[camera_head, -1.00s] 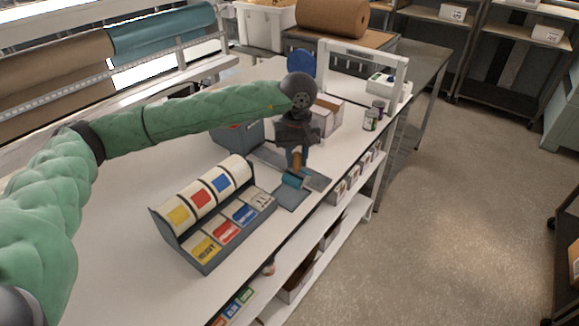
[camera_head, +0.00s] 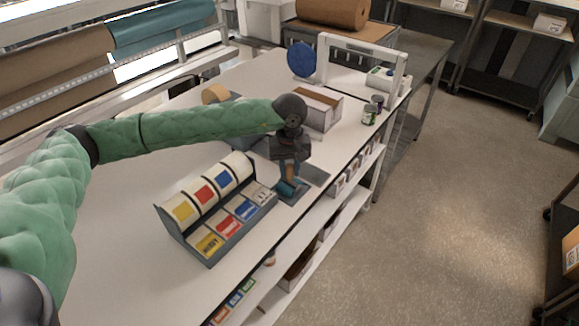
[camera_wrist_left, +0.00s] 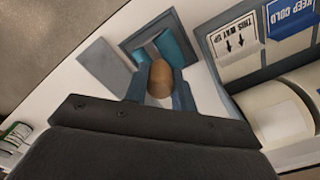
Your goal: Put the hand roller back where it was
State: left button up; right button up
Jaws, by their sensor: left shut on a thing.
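The hand roller has a teal roller (camera_head: 286,188) and a brown wooden handle. My left gripper (camera_head: 291,172) is shut on the handle and points down. In the left wrist view the rounded end of the handle (camera_wrist_left: 160,78) sits between the fingers, with teal parts of the roller (camera_wrist_left: 174,48) beyond it. The roller is at a dark blue-grey square tray (camera_head: 292,199), which also shows in the wrist view (camera_wrist_left: 146,29). I cannot tell whether the roller touches the tray. My right gripper is not in view.
A label dispenser (camera_head: 215,252) with coloured label rolls stands left of the tray. A flat grey pad (camera_head: 316,174) lies beside the tray. An open box (camera_head: 322,112), cans (camera_head: 369,117) and a white frame (camera_head: 364,48) stand farther back. The table's front edge is close.

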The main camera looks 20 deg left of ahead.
pick_arm(q)
jog(key=shift+f, duration=0.1)
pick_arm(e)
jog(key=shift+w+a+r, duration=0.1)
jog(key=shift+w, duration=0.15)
pick_arm(q)
jog(key=o, duration=0.8)
jog(key=shift+o, duration=0.2)
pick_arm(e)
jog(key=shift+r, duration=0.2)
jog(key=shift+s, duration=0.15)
